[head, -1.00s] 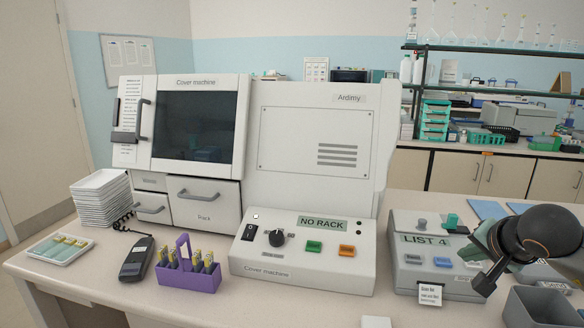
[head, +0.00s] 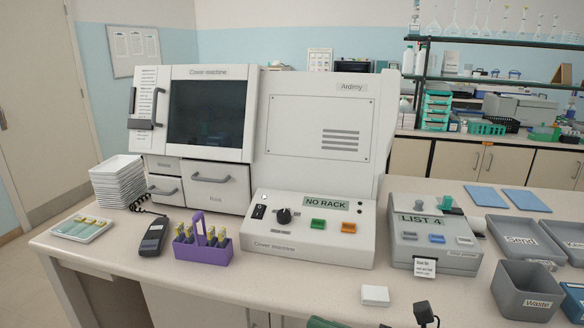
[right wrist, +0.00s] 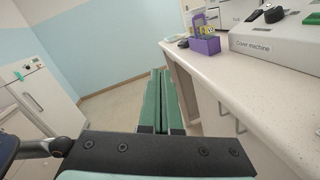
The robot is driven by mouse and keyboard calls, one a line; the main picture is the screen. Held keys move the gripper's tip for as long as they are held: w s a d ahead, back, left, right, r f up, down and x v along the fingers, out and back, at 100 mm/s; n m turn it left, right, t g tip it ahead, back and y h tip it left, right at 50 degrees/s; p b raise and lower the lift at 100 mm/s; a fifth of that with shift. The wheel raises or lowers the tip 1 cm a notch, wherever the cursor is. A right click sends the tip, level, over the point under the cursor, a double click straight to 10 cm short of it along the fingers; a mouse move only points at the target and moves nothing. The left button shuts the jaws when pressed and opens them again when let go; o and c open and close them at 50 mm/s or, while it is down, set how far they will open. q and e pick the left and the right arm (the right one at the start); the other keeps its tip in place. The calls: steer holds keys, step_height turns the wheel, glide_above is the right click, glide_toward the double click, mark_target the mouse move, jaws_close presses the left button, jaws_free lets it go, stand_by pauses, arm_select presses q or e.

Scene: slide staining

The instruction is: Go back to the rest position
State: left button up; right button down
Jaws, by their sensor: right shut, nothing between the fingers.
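My right gripper (right wrist: 161,78) shows in the right wrist view with its green fingers side by side, shut and empty. It points along the front of the bench, beside the bench edge and over open floor. In the head view only small parts of it (head: 322,322) show at the bottom edge, in front of the bench. My left gripper is in neither view.
The bench holds the cover machine (head: 314,240), a purple rack (head: 204,250), a black handset (head: 154,236), a stack of white trays (head: 117,183), the LIST 4 device (head: 433,241) and a waste bin (head: 525,290). A white cabinet (right wrist: 45,110) stands left in the right wrist view.

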steer(key=d+f+m+t+h, duration=0.45)
steer(key=f+m, duration=0.25)
steer(key=m, duration=0.7)
steer(key=d+f+m+t+h, duration=0.4)
steer(key=f+m+h, duration=0.15)
steer(key=m, duration=0.85)
steer(key=s+d+f+m+g+h, duration=0.1)
steer(key=s+f+m+g+h, duration=0.1)
steer(key=s+f+m, duration=0.5)
steer(key=s+d+f+m+g+h, duration=0.2)
steer(key=s+f+m+g, duration=0.3)
steer(key=s+f+m, duration=0.2)
step_height(320, 180, down, 4)
steer(key=shift+s+f+p, duration=0.25)
steer(key=shift+s+p, duration=0.05)
steer(key=shift+s, duration=0.85)
